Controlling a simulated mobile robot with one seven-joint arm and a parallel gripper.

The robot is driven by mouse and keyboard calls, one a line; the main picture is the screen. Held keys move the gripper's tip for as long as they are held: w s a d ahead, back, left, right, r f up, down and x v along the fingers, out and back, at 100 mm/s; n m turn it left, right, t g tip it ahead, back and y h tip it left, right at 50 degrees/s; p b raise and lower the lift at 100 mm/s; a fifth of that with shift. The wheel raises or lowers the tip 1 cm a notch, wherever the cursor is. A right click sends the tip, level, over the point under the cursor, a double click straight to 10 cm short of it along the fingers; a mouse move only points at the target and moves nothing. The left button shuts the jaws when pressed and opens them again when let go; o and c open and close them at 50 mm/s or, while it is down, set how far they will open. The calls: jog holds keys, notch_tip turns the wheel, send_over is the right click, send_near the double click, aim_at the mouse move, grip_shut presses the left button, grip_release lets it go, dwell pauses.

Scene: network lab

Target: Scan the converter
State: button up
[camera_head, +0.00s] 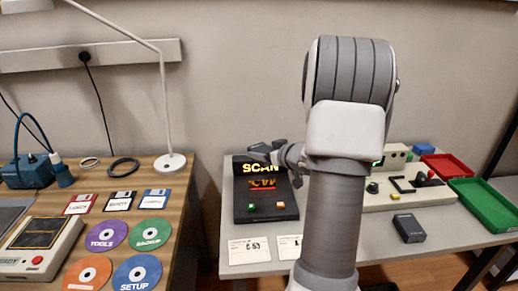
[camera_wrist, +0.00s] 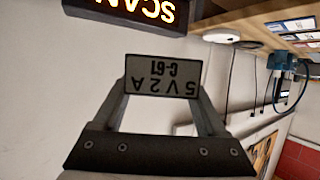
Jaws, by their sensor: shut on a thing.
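My gripper (camera_wrist: 162,84) is shut on a small block with a pale label reading "5V2A C-61", upside down in the wrist view; I take it as the converter (camera_wrist: 163,90). My arm hides part of that area. The lit sign also shows in the wrist view (camera_wrist: 130,8). I cannot tell whether the converter touches the station.
A dark adapter block (camera_head: 409,229) lies on the grey table (camera_head: 455,228). A red tray (camera_head: 449,167), a green tray (camera_head: 485,201) and a pale test device (camera_head: 410,195) stand right. White cards (camera_head: 249,250) lie in front. The wooden bench at left holds discs and a lamp (camera_head: 170,162).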

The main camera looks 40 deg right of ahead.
jog(key=shift+f+b, duration=3.45)
jog(key=shift+b, duration=0.35)
jog(key=shift+r, duration=0.1)
notch_tip(320, 180, up, 6)
jog(key=p, duration=0.7)
jog(key=shift+a, duration=0.1)
